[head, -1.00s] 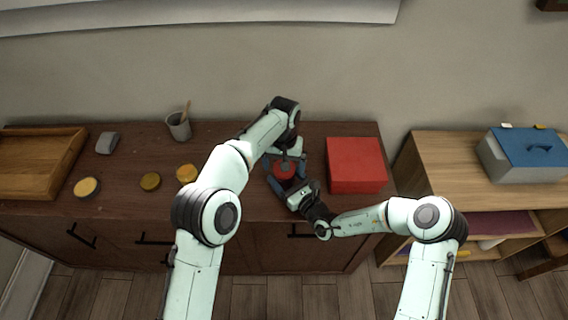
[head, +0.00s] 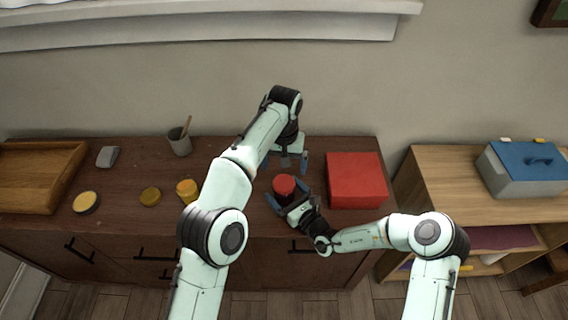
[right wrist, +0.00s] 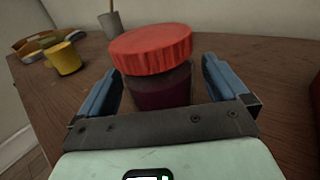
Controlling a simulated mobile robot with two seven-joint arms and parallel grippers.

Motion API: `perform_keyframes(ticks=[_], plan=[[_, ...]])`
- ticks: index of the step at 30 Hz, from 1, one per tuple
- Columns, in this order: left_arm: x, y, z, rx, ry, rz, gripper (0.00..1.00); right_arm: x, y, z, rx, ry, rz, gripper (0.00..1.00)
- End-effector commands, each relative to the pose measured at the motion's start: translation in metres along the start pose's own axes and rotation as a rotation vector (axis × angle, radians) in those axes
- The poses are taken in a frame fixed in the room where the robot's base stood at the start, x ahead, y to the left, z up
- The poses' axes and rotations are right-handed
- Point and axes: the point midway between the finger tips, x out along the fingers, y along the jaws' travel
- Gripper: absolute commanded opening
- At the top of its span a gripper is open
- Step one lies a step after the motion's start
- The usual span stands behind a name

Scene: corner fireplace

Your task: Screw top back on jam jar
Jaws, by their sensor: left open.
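The jam jar (right wrist: 160,88) stands on the dark wooden cabinet, with dark red contents showing. Its red top (head: 284,184) rests on it; in the right wrist view the top (right wrist: 150,48) looks slightly tilted and overhangs the jar at the left. My right gripper (head: 288,194) is low around the jar, one blue finger on each side. In the right wrist view gaps show between these fingers and the jar, so it looks open. My left gripper (head: 285,163) is open and empty, behind and above the top and apart from it.
A red box (head: 355,180) stands close at the right. Yellow jar (head: 187,191), round yellow-brown lid (head: 150,196), another yellow-topped round item (head: 86,202), grey cup (head: 180,143), grey object (head: 107,156) and wooden tray (head: 38,178) lie left. A blue-lidded case (head: 528,163) sits on the right shelf unit.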

Motion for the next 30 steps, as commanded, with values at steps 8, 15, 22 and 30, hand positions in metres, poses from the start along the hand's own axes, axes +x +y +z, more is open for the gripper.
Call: perform_keyframes(ticks=[8, 15, 22, 30], plan=[[0.001, 0.000, 0.000, 0.000, 0.000, 0.000, 1.00, -0.003, 0.000, 0.001, 0.000, -0.002, 0.000, 1.00], [0.009, 0.000, 0.002, 0.000, -0.004, 0.001, 1.00, -0.042, -0.001, -0.001, -0.001, 0.001, -0.002, 1.00], [0.017, 0.001, 0.004, 0.000, -0.008, 0.001, 1.00, -0.094, -0.001, -0.001, 0.000, 0.002, -0.003, 1.00], [0.021, 0.001, 0.005, 0.000, -0.009, 0.002, 1.00, -0.130, 0.000, 0.000, 0.001, 0.000, -0.001, 1.00]])
